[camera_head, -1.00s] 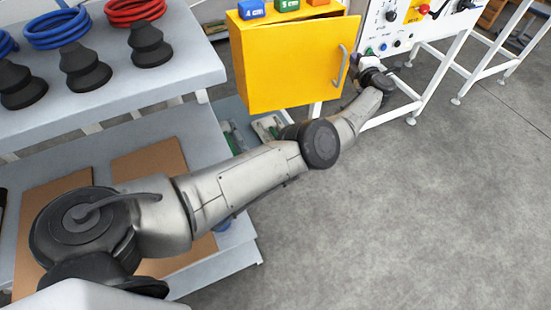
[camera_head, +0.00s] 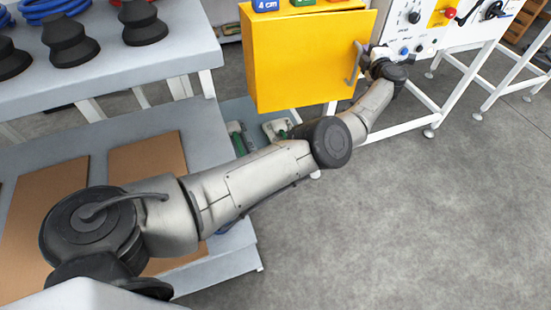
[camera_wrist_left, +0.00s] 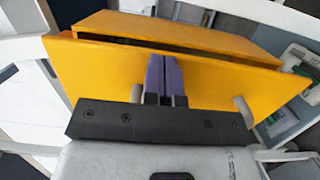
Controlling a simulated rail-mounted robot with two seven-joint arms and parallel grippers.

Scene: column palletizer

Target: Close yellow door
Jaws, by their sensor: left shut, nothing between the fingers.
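The yellow door (camera_head: 310,58) is on the front of a yellow cabinet and has a grey handle (camera_head: 354,63) near its right edge. In the left wrist view a dark gap shows between the door (camera_wrist_left: 95,68) and the cabinet body (camera_wrist_left: 190,36), so the door stands ajar. My left gripper (camera_head: 373,54) is at the door's right edge, beside the handle; its fingertips are hard to make out there. In the left wrist view its purple fingers (camera_wrist_left: 165,76) are shut and empty, against or very near the door, between two grey handle ends (camera_wrist_left: 243,106). My right gripper is out of view.
A white-framed control panel (camera_head: 425,30) stands just right of the cabinet. A grey shelf (camera_head: 175,55) with black suction cups is on the left, above a bench with brown boards (camera_head: 150,165). The floor at lower right is clear.

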